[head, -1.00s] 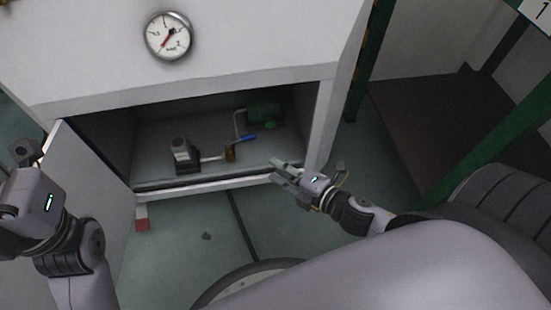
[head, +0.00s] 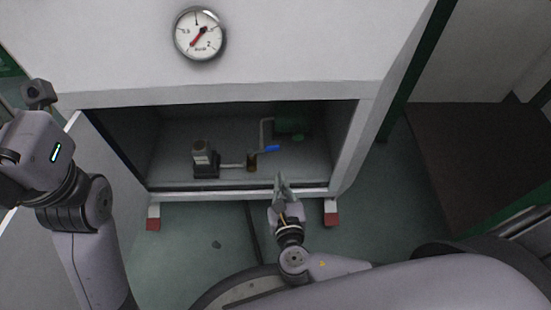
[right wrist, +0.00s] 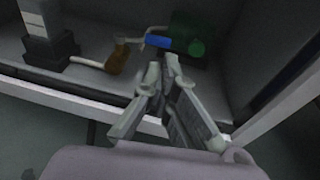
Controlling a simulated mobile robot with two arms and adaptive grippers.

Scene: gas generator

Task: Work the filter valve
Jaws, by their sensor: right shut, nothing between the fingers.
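The filter valve has a blue lever handle (head: 266,149) on a brass body (head: 251,162), inside the open lower compartment of the white cabinet. The blue handle also shows in the right wrist view (right wrist: 158,41), with the brass body (right wrist: 117,60) to its left. My right gripper (head: 280,178) is shut and empty at the compartment's front edge, short of the handle and apart from it. In the right wrist view its fingertips (right wrist: 162,68) point toward the handle. My left arm is at the left of the head view; its fingers are not clearly visible.
A black and grey device (head: 205,160) is piped to the valve's left. A green cylinder (head: 292,120) sits behind it on the right. The compartment's front sill (head: 225,190) and open door (head: 62,185) bound the opening. A pressure gauge (head: 200,35) is above.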

